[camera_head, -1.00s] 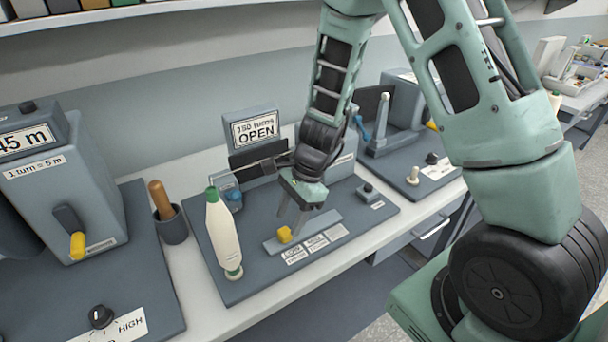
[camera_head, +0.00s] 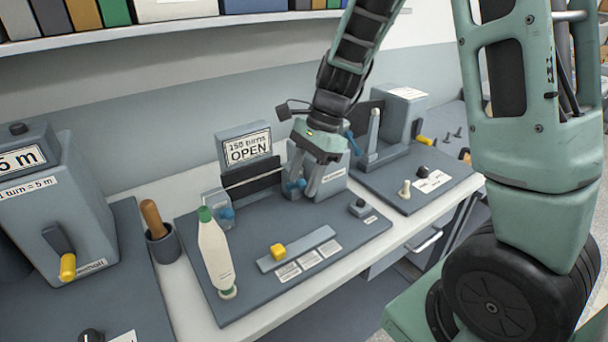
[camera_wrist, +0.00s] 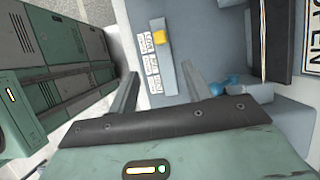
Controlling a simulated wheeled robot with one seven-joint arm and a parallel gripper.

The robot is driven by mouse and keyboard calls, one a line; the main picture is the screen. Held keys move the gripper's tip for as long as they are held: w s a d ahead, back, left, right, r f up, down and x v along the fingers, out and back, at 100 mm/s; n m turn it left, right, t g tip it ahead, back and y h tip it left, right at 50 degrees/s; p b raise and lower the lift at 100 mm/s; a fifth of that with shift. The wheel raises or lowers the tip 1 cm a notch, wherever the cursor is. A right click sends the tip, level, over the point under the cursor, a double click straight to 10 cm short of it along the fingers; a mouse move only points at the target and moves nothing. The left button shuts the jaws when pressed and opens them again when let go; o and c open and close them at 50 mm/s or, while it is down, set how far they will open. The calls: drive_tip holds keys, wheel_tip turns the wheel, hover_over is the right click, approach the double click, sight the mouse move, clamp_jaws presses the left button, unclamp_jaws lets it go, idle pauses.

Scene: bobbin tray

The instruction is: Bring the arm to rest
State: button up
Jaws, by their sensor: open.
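My gripper (camera_head: 309,183) hangs above the back part of the middle machine's dark base plate, in front of a grey block with blue parts. Its two fingers stand apart with nothing between them. In the wrist view the open fingers (camera_wrist: 160,85) show too, with the base plate below. The yellow knob (camera_head: 278,251) sits on a grey slide strip (camera_head: 310,243) in front of my gripper, apart from it. In the wrist view the yellow knob (camera_wrist: 160,37) shows beyond the fingertips.
A sign (camera_head: 248,148) reads "150 turns OPEN". A cup with a wooden-handled tool (camera_head: 155,220) stands further left. A machine with a yellow-handled crank (camera_head: 68,265) is at far left, another machine (camera_head: 400,120) at right.

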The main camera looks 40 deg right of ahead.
idle(0.3)
drive_tip(key=s+a+n+h+b, duration=0.1)
drive_tip(key=s+a+n+h, duration=0.1)
drive_tip(key=s+a+n, duration=0.6)
drive_tip(key=s+a+n+h+b, duration=0.1)
drive_tip(key=s+a+n, duration=0.8)
drive_tip(key=n, duration=0.8)
drive_tip(key=s, duration=0.3)
drive_tip(key=shift+s+r+n+h, duration=0.2)
drive_tip(key=shift+r+n+h, duration=0.2)
